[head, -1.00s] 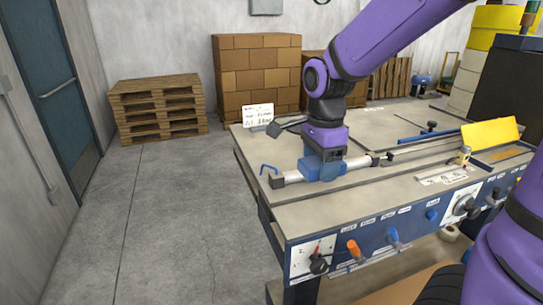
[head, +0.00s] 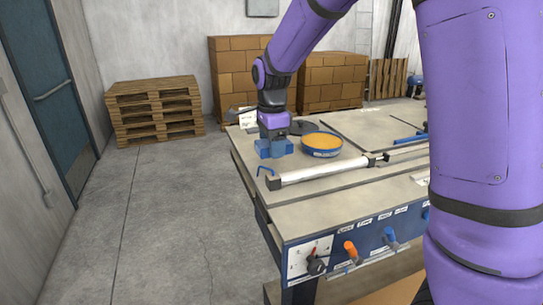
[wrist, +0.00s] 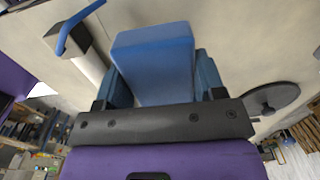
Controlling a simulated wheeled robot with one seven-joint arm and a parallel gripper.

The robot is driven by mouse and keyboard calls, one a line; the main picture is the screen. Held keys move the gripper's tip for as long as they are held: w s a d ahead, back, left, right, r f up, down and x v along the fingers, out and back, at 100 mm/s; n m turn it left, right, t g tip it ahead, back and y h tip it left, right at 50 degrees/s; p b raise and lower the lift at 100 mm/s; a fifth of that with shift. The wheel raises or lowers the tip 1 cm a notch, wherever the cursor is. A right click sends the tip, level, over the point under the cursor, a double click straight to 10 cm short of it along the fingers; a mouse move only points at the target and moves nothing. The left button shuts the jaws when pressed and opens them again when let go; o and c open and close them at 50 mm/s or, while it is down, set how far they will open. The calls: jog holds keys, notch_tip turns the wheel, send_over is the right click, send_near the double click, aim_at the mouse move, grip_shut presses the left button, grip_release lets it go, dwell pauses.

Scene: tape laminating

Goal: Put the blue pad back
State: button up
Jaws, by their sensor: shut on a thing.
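The blue pad (wrist: 155,60) is a plain blue block, seen large in the wrist view between my fingers. My gripper (wrist: 160,88) is shut on it, with one finger on each side. In the head view my gripper (head: 274,149) points down at the left end of the table (head: 290,215), behind the silver roller bar. There the pad and the blue fingers blend together, so the pad's outline is unclear. I cannot tell whether its underside touches the table.
A silver bar (head: 325,170) with a blue hooked handle (head: 266,169) lies in front of my gripper. A round blue tin with an orange top (head: 321,144) stands close to the right. A dark disc (head: 302,128) lies behind it. The left table edge is near.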

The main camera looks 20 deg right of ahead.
aim_at(271, 165)
jog(key=shift+w+f, duration=0.1)
jog(key=shift+f, duration=1.7)
jog(key=shift+f, duration=0.15)
jog(key=o, duration=0.9)
jog(key=shift+c, duration=0.2)
